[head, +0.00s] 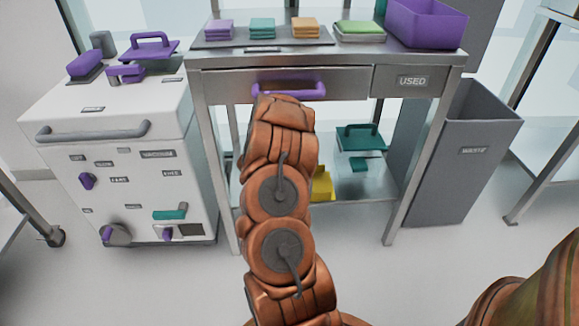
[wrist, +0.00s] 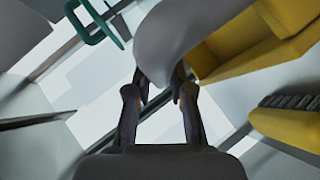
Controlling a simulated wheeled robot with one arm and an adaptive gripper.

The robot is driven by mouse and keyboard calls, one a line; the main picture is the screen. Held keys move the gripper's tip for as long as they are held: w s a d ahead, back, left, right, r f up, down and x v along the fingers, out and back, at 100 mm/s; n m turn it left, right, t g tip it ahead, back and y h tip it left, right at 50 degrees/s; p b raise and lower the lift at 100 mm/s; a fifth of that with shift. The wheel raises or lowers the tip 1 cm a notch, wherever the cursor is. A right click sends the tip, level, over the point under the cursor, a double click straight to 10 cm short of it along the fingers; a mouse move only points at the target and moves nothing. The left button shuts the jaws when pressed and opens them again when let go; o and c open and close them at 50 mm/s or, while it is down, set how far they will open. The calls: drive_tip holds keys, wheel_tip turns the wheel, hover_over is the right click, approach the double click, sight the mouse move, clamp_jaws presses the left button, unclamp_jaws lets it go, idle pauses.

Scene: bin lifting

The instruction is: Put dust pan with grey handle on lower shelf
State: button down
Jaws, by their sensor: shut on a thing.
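The dust pan with grey handle is yellow (wrist: 240,45) and fills the upper right of the wrist view. Its thick grey handle (wrist: 180,35) runs down to my gripper (wrist: 160,78). The fingers are shut on the end of this handle. In the head view my arm hides the gripper and most of the pan; a yellow part (head: 321,184) shows just right of the arm, over the lower shelf (head: 372,207). Whether the pan touches the shelf cannot be told.
A yellow brush with dark bristles (wrist: 288,122) is at the right of the wrist view. A teal dust pan (head: 360,138) and teal brush (head: 367,164) are at the shelf's right. A grey waste bin (head: 462,155) and white vacuum cabinet (head: 120,150) flank the table.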

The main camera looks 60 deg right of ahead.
drive_tip(key=shift+w+d+f+b, duration=0.35)
drive_tip(key=shift+w+f+b, duration=0.45)
drive_tip(key=shift+w, duration=0.8)
drive_tip(key=shift+w+d+f+b, duration=0.4)
drive_tip(key=shift+w+f+b, duration=0.3)
drive_tip(key=shift+w, duration=0.9)
drive_tip(key=shift+w+d+f+b, duration=0.35)
drive_tip(key=shift+w+f+b, duration=0.45)
drive_tip(key=shift+w, duration=0.8)
drive_tip(key=shift+p, duration=0.4)
drive_tip(key=c, duration=1)
unclamp_jaws()
